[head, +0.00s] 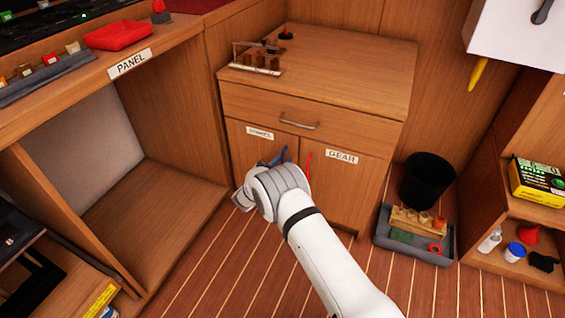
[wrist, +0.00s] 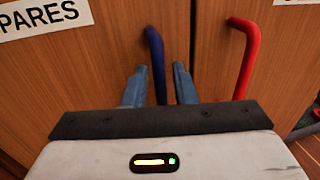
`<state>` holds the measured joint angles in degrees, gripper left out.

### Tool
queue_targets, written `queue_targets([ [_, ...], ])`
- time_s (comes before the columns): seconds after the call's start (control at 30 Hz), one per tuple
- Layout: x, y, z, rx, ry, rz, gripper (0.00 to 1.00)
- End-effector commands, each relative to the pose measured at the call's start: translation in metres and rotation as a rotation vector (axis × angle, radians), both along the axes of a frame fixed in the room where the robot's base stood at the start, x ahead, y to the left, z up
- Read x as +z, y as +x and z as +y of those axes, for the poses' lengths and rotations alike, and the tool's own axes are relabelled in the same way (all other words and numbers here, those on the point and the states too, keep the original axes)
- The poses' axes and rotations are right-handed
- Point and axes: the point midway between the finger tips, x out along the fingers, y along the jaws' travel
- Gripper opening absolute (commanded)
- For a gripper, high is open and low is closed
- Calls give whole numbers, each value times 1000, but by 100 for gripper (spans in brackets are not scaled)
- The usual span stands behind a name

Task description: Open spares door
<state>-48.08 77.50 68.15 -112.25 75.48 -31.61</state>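The spares door (wrist: 90,65) is the left cabinet door. In the wrist view its white label (wrist: 42,16) is partly cut off; in the head view the door (head: 243,150) looks shut. Its blue handle (wrist: 155,55) is an upright bar with a bent top. My gripper (wrist: 157,72) is open, one finger on each side of the blue handle, with gaps visible between fingers and bar. Contact is not visible. In the head view my arm hides the lower door, and the blue handle (head: 278,157) shows just above it.
The gear door (head: 345,180) with its red handle (wrist: 245,55) is close on the right. A drawer (head: 300,120) sits above both doors. A black bin (head: 427,180) and grey tray (head: 415,243) stand right of the cabinet. Striped floor in front is clear.

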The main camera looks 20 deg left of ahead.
Motion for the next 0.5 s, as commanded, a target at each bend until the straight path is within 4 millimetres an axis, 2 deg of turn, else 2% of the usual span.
queue_targets([
  [0.03,0,0,0,0,0,0,20],
  [0.3,0,0,-1,-1,0,0,0],
  [0.5,0,0,-1,-2,0,0,0],
])
